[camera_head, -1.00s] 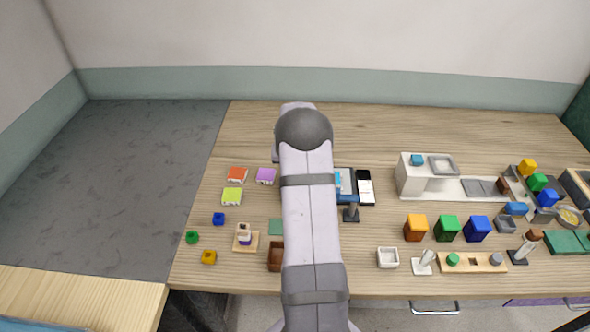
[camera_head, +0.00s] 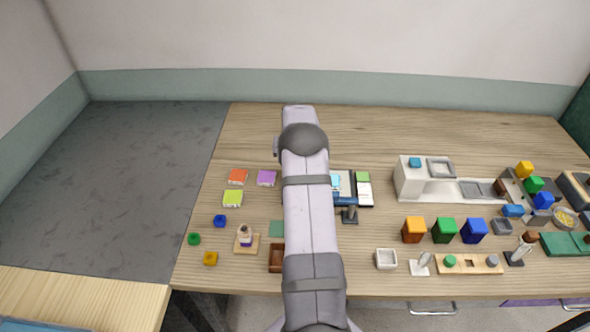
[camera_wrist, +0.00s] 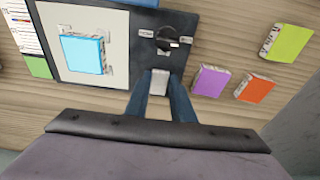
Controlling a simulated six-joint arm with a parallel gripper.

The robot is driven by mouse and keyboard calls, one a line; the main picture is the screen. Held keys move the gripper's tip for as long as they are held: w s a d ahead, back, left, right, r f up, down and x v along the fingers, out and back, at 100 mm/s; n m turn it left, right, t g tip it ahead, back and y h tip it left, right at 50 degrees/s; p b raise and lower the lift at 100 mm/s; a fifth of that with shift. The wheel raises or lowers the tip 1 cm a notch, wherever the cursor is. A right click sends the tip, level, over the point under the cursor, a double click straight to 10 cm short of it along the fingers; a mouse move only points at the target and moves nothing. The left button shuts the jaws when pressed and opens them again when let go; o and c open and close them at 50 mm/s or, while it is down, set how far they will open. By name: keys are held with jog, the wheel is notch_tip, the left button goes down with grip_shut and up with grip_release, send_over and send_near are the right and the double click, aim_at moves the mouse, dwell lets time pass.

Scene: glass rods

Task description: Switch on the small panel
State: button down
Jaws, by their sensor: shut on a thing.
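The small panel is a dark board (camera_wrist: 182,20) with a round black switch (camera_wrist: 166,40) and small white labels around it. Beside the switch is a pale field with a light blue block (camera_wrist: 84,53). In the head view the panel (camera_head: 346,183) is partly hidden behind my arm. My gripper (camera_wrist: 161,77) is at the panel's edge, near the switch. Its blue-grey fingers are shut on a small pale piece (camera_wrist: 158,84); I cannot tell what it belongs to. In the head view my gripper is hidden.
A white card with a green end (camera_head: 362,177) lies beside the panel. Purple (camera_head: 266,177), orange (camera_head: 237,176) and lime (camera_head: 232,198) blocks lie to the left. A blue-topped stand (camera_head: 349,213) is just in front. The table behind is clear.

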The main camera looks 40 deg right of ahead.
jog(key=shift+w+d+r+g+y, duration=0.1)
jog(key=shift+d+r+g+y, duration=0.05)
jog(key=shift+g+y, duration=0.25)
dwell(0.3)
jog(key=c, duration=1.5)
grip_release()
jog(key=shift+s+r+b, duration=0.2)
jog(key=shift+r+b, duration=1.1)
jog(key=shift+r, duration=2.35)
jog(key=shift+a, duration=0.25)
